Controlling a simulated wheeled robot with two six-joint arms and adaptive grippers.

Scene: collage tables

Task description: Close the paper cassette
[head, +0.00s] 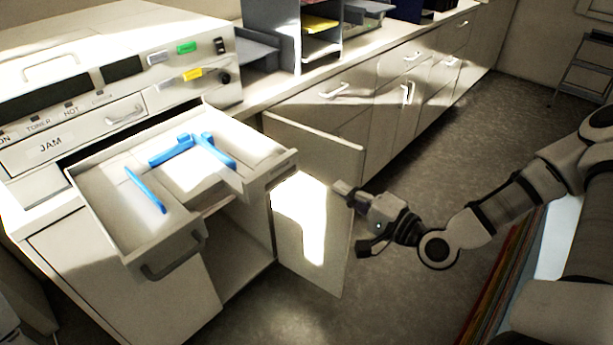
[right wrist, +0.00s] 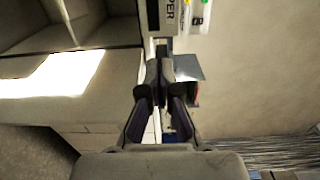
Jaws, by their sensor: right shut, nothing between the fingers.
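The paper cassette (head: 155,228) is a pale drawer with blue guides (head: 195,145), pulled out of the copier (head: 110,85) at the left in the head view. White paper lies between the guides. A handle (head: 172,258) is on its near front face. My right gripper (head: 342,190) is to the right of the cassette, apart from it, in front of an open cabinet door. It is shut and empty. In the right wrist view its fingers (right wrist: 160,72) point up the picture with nothing held. My left gripper is not in view.
An open cabinet door (head: 340,235) stands below and right of the cassette, with a sunlit patch. A counter with closed cabinets (head: 380,90) runs along the back, carrying shelf trays (head: 320,45). The grey floor (head: 450,150) is clear. A stepladder (head: 585,70) stands at far right.

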